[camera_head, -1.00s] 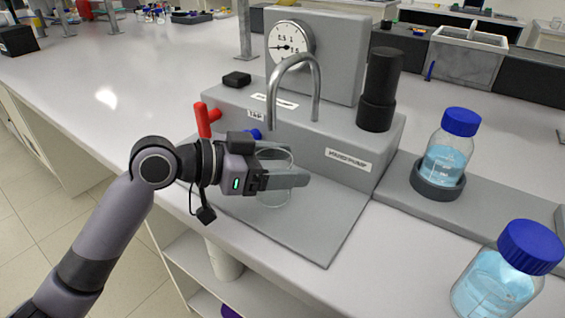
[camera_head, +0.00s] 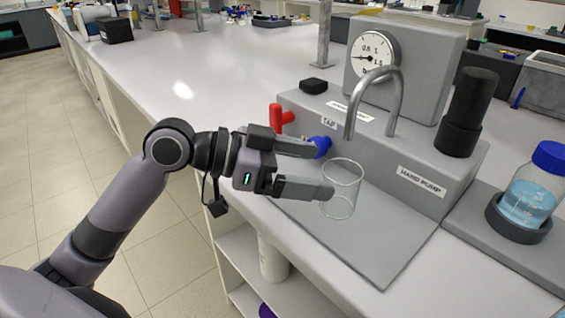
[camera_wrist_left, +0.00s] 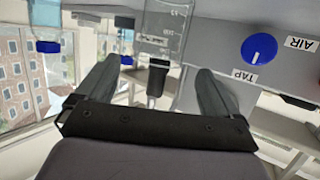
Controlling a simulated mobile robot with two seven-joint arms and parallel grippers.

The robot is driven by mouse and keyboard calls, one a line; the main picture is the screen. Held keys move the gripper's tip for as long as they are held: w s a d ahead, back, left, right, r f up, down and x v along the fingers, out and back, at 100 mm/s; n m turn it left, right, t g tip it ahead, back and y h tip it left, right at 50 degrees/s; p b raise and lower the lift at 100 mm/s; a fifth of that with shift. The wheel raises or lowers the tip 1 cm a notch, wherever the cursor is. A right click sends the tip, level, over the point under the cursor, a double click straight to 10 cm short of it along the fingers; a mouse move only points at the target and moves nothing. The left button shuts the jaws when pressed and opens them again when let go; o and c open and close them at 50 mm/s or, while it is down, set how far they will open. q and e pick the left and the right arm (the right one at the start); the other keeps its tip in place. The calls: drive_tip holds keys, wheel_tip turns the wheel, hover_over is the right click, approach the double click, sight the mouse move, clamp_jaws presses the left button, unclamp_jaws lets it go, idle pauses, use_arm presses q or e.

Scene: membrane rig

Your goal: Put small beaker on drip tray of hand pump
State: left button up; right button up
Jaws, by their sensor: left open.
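The small clear glass beaker (camera_head: 343,190) stands upright on the grey drip tray (camera_head: 385,255), in front of the hand pump (camera_head: 415,190) and roughly below its bent metal spout (camera_head: 372,78). My left gripper (camera_head: 318,170) is open, just left of the beaker. Its nearer fingertip overlaps the beaker's left edge in the head view; I cannot tell whether it touches. In the left wrist view, the beaker (camera_wrist_left: 166,35) shows beyond the two spread fingers (camera_wrist_left: 157,72), with marks on its glass. My right gripper is out of view.
The pump's red handle (camera_head: 281,118) and blue knob (camera_head: 321,146) are close behind the left gripper. A blue-capped bottle (camera_head: 530,200) stands in a holder at the right. The bench's front edge lies beneath my arm. Clear bench extends back left.

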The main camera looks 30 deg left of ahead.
use_arm(q)
drive_tip(key=shift+v, duration=2.05)
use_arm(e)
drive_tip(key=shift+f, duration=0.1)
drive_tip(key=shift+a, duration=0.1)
